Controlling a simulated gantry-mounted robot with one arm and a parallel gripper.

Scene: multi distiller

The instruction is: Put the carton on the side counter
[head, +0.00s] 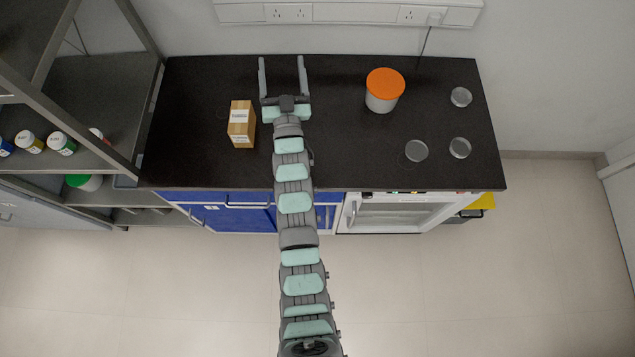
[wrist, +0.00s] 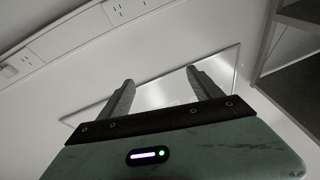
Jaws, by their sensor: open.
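The carton (head: 241,124) is a small brown box with white labels, standing on the dark counter (head: 340,150) left of my arm. My gripper (head: 283,78) is open and empty, with its two fingers pointing toward the back wall. It is to the right of the carton and farther back, apart from it. In the wrist view my gripper (wrist: 160,88) shows both fingers spread with nothing between them. The carton does not show in the wrist view. I cannot tell which surface is the side counter.
Several round glass dishes (head: 416,151) lie at the counter's right. A grey shelf rack (head: 80,105) with small bottles stands at the left. Wall sockets (head: 345,13) run along the back.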

